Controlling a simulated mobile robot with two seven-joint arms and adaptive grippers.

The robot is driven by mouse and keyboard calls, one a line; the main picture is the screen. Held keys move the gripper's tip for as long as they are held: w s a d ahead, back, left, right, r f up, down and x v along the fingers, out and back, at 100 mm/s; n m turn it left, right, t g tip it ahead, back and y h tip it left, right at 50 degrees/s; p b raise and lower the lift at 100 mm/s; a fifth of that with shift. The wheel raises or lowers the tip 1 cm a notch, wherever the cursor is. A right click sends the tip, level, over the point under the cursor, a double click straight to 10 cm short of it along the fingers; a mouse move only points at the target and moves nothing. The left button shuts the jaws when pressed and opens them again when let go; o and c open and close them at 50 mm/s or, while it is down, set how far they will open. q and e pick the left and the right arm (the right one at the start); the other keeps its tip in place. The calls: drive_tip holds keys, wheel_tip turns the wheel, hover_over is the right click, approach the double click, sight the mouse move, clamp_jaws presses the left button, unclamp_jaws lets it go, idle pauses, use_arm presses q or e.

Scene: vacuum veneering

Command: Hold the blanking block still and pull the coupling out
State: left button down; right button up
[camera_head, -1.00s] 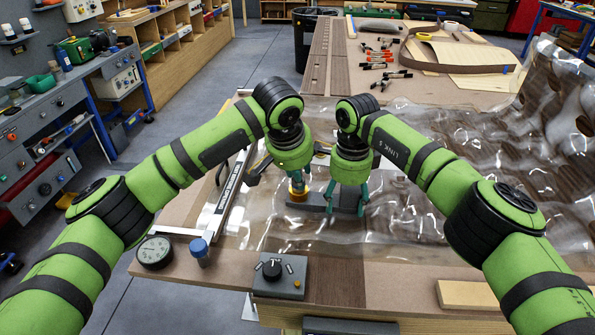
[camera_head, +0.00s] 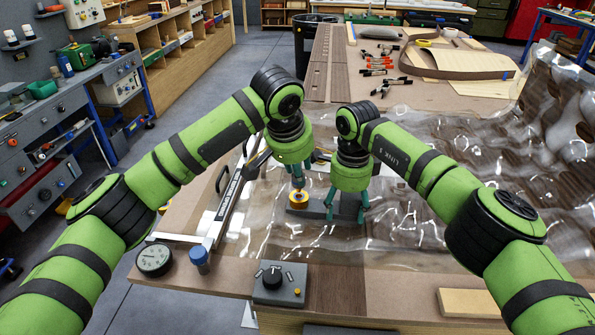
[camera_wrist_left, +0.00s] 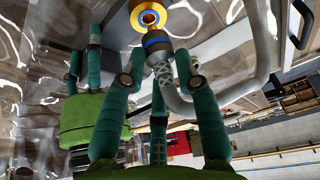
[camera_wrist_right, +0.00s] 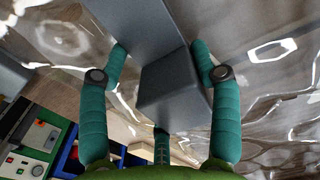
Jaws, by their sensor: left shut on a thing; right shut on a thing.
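The grey blanking block (camera_head: 318,214) lies on the clear film, with a gold socket (camera_head: 298,197) at its left end. My right gripper (camera_head: 347,212) is shut on the block's raised part, which shows between its fingers in the right wrist view (camera_wrist_right: 168,92). My left gripper (camera_head: 298,184) is just above the socket.
A dial gauge (camera_head: 154,260), a blue-capped part (camera_head: 199,257) and a knob box (camera_head: 279,284) stand along the near edge. A pale metal bar (camera_head: 228,200) lies left of the block. Wavy clear film (camera_head: 440,150) covers the right side. Clamps (camera_head: 378,66) lie farther back.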

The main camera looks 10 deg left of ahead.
use_arm(q)
drive_tip(key=shift+r, duration=0.4)
use_arm(e)
drive_tip(key=shift+s+f, duration=0.1)
drive_tip(key=shift+f, duration=0.05)
drive_tip(key=o, duration=1.2)
drive_tip(key=shift+o, duration=0.2)
drive_tip(key=shift+r, duration=0.2)
